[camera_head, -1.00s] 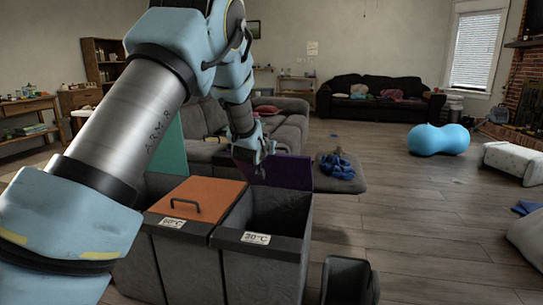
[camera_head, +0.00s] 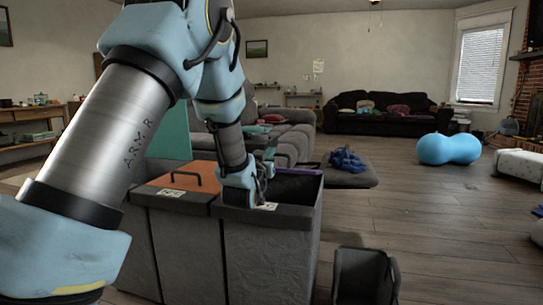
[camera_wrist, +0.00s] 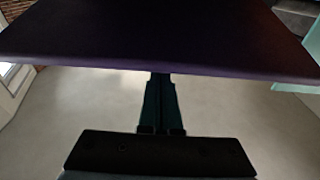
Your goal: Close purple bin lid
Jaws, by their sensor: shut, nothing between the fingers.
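The purple lid (camera_wrist: 160,35) fills the upper part of the wrist view as a broad dark panel, with its near edge running across the picture. My gripper (camera_wrist: 160,85) is shut and empty; its fingers reach up to that edge, and I cannot tell whether they touch it. In the head view, my gripper (camera_head: 258,192) is over the front left of the right-hand bin (camera_head: 268,255), close to its rim and label. A dark surface shows at this bin's top; I cannot tell whether it is the lid or the interior. The lid no longer stands upright there.
An orange lid (camera_head: 182,178) with a handle covers the neighbouring bin on the left. A teal lid (camera_head: 170,136) stands upright beyond. A small dark open container (camera_head: 364,275) is on the floor at right.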

